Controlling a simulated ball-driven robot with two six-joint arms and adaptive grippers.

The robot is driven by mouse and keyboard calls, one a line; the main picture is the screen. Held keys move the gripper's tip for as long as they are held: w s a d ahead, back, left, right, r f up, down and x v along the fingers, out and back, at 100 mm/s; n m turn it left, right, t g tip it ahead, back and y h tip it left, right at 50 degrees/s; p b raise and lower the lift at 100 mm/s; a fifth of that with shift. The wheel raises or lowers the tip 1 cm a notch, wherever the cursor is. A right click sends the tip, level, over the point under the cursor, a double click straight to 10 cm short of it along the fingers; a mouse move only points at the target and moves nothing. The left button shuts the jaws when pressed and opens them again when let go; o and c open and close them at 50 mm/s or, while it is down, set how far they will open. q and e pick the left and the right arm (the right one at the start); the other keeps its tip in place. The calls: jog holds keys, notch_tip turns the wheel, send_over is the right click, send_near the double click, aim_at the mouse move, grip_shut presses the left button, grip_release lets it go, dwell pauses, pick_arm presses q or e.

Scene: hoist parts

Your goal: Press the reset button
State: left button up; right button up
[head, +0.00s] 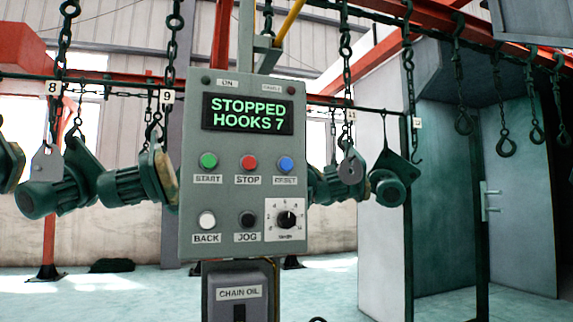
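A grey control panel (230,223) stands upright in the middle of the head view. Its display (248,114) reads "STOPPED HOOKS 7" in green letters. The blue reset button (286,165) is at the right end of the upper button row, above a "RESET" label. A green start button (208,160) and a red stop button (249,162) sit to its left. Below are a white back button (207,219), a black jog button (247,219) and a rotary dial (286,219). Neither of my grippers shows in this view.
Green motors (60,190) hang from hooks on an overhead chain line, left and right of the panel. A chain oil box (238,293) is below the panel. A green booth (450,180) stands at the right, with empty hooks (506,146) hanging before it.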

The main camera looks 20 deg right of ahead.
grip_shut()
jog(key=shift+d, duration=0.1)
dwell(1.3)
